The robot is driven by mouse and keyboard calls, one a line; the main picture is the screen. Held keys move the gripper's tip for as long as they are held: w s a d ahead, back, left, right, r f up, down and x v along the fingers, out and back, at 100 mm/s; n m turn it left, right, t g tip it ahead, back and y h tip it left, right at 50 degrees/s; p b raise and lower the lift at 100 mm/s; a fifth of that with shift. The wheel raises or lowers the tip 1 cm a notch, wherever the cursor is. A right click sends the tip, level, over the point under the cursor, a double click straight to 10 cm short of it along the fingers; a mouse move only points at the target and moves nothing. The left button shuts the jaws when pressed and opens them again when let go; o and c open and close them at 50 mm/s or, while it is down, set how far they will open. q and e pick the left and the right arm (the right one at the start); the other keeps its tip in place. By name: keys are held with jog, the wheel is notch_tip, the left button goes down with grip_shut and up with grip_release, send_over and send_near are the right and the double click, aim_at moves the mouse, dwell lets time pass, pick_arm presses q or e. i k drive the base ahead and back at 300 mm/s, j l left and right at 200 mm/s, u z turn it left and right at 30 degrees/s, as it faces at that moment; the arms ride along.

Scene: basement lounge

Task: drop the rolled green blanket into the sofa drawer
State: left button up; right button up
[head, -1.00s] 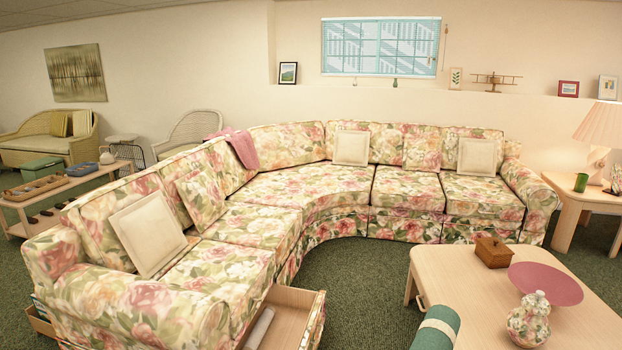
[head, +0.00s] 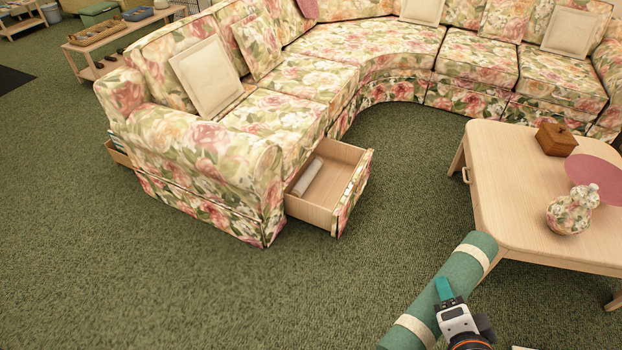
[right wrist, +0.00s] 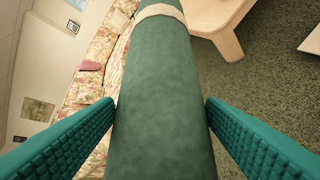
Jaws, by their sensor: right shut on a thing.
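The rolled green blanket (head: 418,318) with pale bands is in my right gripper (head: 443,290), at the lower right of the head view. In the right wrist view the blanket (right wrist: 160,100) runs between the two teal fingers (right wrist: 160,135). It is held tilted above the floor, left of the coffee table's front. The sofa drawer (head: 318,211) is pulled out from the near end of the floral sofa, up and left of the blanket. A grey-white rolled item (head: 307,176) lies inside at its left side. My left gripper is not in view.
The wooden coffee table (head: 500,200) stands right of the drawer, with a wooden box (head: 556,139), a pink round piece (head: 597,178) and a floral jar (head: 571,212) on it. Green carpet (head: 250,300) lies open in front of the drawer. Another small open compartment (head: 118,153) shows at the sofa's left end.

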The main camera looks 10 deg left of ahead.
aim_at(324, 197)
jog(key=i+j+u, duration=0.35)
jog(key=i, duration=0.5)
jog(key=i+u, duration=0.4)
jog(key=i, duration=0.5)
